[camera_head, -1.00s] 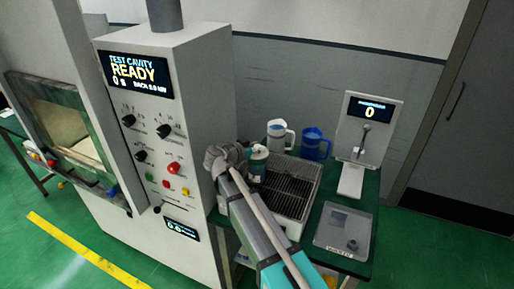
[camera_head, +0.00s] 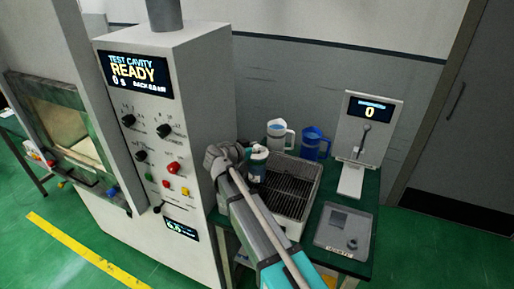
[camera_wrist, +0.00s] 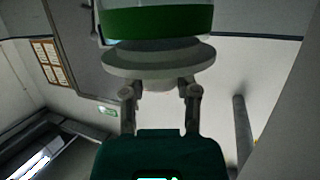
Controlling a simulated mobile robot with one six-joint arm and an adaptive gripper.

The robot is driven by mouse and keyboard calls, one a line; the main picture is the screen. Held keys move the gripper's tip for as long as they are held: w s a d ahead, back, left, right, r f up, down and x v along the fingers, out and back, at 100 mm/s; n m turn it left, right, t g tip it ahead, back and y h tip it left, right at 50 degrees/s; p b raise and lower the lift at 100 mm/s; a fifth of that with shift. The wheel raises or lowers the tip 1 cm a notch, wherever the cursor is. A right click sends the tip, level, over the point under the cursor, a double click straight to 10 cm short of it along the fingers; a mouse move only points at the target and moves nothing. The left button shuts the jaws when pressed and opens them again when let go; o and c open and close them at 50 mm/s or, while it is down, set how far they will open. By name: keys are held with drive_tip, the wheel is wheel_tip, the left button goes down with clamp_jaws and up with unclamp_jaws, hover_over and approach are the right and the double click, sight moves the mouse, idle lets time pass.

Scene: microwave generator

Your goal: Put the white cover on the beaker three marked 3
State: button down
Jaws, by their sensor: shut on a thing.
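In the wrist view my gripper (camera_wrist: 160,88) has its two fingers closed on the small knob of a round white cover (camera_wrist: 120,62). The cover's disc lies beyond the fingertips. Right behind the disc is a pale vessel with a broad green band (camera_wrist: 158,20), cut off by the top edge. The disc overlaps the vessel's near rim, and I cannot tell whether they touch. No number shows on it. In the head view a small grey-green container with a pale top (camera_head: 258,168) stands beside my wrist joints at the tray's left side. My fingers are hidden there.
A metal rack tray (camera_head: 298,205) sits on the green table. A white jug (camera_head: 277,137) and a blue jug (camera_head: 315,144) stand behind it. A scale-like unit with a display reading 0 (camera_head: 368,130) is at right. The tall generator cabinet (camera_head: 185,130) stands close at left.

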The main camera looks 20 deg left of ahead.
drive_tip(key=shift+f+b, duration=0.4)
drive_tip(key=shift+f, duration=0.1)
idle(0.3)
drive_tip(key=shift+c, duration=1.4)
unclamp_jaws()
drive_tip(key=shift+o, duration=1.4)
drive_tip(key=shift+r, duration=0.25)
drive_tip(key=shift+r+p, duration=3.3)
drive_tip(key=shift+p, duration=0.2)
